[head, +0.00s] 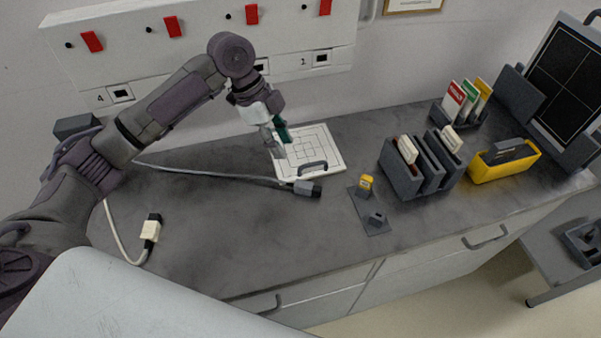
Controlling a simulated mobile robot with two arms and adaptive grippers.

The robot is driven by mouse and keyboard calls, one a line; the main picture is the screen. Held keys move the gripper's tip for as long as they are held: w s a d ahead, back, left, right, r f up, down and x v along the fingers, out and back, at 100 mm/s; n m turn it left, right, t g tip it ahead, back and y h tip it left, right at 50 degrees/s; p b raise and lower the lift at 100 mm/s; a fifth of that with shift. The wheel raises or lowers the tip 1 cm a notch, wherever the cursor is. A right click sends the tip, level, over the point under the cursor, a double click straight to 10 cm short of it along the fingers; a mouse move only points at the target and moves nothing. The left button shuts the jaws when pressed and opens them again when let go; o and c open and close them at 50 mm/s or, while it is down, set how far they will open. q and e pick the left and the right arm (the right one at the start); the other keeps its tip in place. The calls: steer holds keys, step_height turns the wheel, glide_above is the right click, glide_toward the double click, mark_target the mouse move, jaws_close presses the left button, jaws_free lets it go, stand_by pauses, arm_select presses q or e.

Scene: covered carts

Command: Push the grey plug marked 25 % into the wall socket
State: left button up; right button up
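A dark grey plug (308,188) lies on the counter at the end of a grey cable, by the front edge of a white board; any mark on it is too small to read. A second plug, cream with a black end (151,228), lies at the left on a white cable. The wall panel carries sockets: one labelled 4 (121,94), one labelled 1 (321,59), and another (262,66) partly hidden by my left arm. My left gripper (281,146) points down over the white board, fingers apart and seemingly empty, above and left of the grey plug. My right gripper is out of view.
The white board (325,145) with a line pattern and handle lies under my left gripper. To its right stand a small yellow item (366,184), dark file holders (402,180), a yellow box (505,167) and a dark screen (568,75). The front middle counter (230,240) is clear.

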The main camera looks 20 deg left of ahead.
arm_select(q)
steer(key=p, duration=0.1)
glide_above(305, 184)
steer(key=a, duration=0.2)
step_height(305, 184, down, 7)
steer(key=shift+s+a+r, duration=0.1)
steer(key=shift+s+a, duration=0.05)
steer(key=shift+f, duration=0.65)
steer(key=p+x, duration=0.1)
steer(key=x, duration=0.2)
steer(key=shift+d+f, duration=0.25)
steer(key=shift+d, duration=0.1)
steer(key=shift+f, duration=0.45)
steer(key=shift+d, duration=0.1)
jaws_close()
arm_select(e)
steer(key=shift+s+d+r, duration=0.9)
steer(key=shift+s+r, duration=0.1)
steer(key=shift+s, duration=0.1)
